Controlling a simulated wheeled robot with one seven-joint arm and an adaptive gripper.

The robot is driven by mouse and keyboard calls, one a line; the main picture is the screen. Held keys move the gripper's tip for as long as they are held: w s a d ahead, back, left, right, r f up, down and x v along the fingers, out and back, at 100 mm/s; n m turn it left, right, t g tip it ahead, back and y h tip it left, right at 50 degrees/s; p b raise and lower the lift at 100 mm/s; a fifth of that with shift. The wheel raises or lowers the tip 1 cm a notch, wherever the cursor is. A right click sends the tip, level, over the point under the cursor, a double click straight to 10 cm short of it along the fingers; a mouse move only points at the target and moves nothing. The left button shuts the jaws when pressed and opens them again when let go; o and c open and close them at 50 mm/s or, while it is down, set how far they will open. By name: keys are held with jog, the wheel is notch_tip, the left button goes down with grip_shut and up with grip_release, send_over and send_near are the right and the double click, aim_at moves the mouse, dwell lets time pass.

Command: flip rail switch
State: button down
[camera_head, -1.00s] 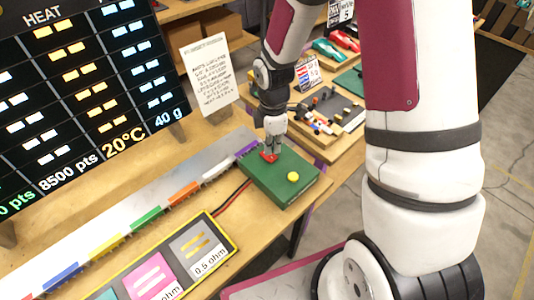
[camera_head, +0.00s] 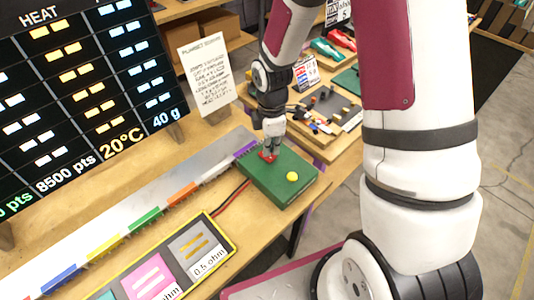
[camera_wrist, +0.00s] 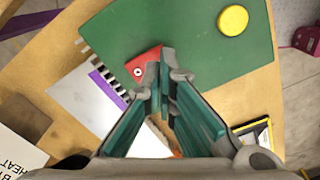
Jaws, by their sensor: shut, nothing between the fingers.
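The rail switch is a red piece (camera_head: 267,157) on top of a green box (camera_head: 262,178) at the right end of the track. In the wrist view the red piece (camera_wrist: 147,62) with a small pale screw head sits on the green top (camera_wrist: 187,65). My gripper (camera_head: 268,152) points down at the red piece from above. In the wrist view its fingertips (camera_wrist: 163,65) are closed together at the right side of the red piece and partly hide it. I cannot tell whether they touch it. Nothing is held between them.
A yellow round button (camera_head: 292,177) is on the same green box. A white track (camera_head: 100,222) with coloured blocks runs left from it. A panel of resistor cards (camera_head: 188,252) lies in front. A paper sign (camera_head: 206,75) stands behind.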

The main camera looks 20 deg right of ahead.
aim_at(271, 157)
jog(key=shift+f+b, duration=0.5)
jog(key=shift+f, duration=0.65)
dwell(1.0)
jog(key=shift+r, duration=0.1)
jog(key=shift+r+p, duration=2.05)
jog(key=shift+r, duration=1.4)
jog(key=shift+r, duration=0.1)
jog(key=s+d+r+m+t, duration=0.1)
jog(key=s+r+m, duration=0.25)
jog(key=r, duration=0.65)
jog(key=s+r+m+t, duration=0.25)
jog(key=r+m, duration=0.25)
jog(key=r, duration=0.5)
jog(key=s+r+m+t, duration=0.1)
jog(key=s+r+m, duration=0.3)
jog(key=s, duration=0.3)
jog(key=s+a+r+m+t, duration=0.1)
jog(key=s+r+m, duration=0.3)
jog(key=s, duration=0.4)
jog(key=shift+r, duration=0.55)
